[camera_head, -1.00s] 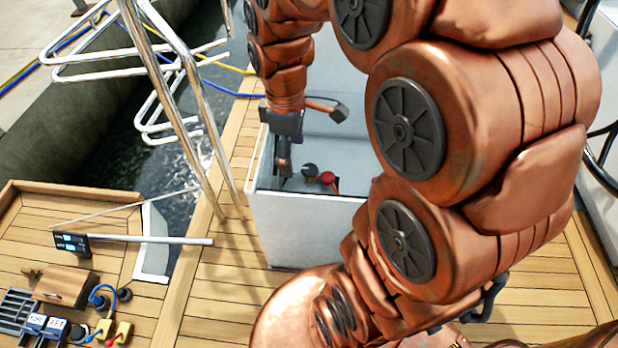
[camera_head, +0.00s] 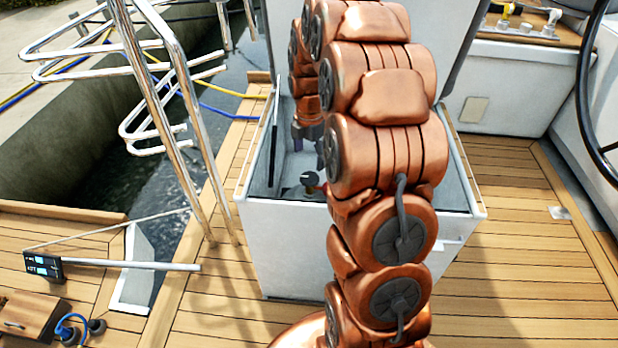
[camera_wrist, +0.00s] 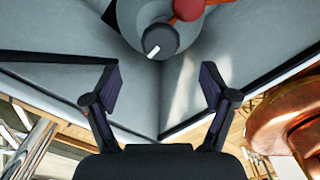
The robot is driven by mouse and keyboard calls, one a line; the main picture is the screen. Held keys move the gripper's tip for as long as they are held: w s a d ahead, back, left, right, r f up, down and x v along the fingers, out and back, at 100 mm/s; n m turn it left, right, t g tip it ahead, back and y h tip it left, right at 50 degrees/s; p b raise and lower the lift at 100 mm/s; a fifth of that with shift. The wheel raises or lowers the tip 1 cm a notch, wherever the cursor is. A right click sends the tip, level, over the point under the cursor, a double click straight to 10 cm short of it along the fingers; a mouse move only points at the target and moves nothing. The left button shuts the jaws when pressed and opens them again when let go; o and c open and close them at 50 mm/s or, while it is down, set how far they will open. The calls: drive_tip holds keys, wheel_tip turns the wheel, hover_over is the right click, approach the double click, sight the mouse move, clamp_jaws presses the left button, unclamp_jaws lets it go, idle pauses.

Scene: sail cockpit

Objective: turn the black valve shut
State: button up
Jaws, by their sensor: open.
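In the head view my gripper (camera_head: 307,137) is down inside the locker, partly hidden by my arm. A red knob (camera_wrist: 188,9) is beside the black valve.
The white locker (camera_head: 285,250) has walls around the valve. Steel rails (camera_head: 180,90) stand to its left, beside the water. A black steering wheel (camera_head: 590,100) is at the far right. Teak deck (camera_head: 510,230) to the right is clear.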

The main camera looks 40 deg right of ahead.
sight(309, 176)
wheel_tip(309, 176, down, 7)
drive_tip(key=shift+f+b, duration=0.1)
drive_tip(key=shift+b, duration=0.55)
drive_tip(key=c, duration=1.1)
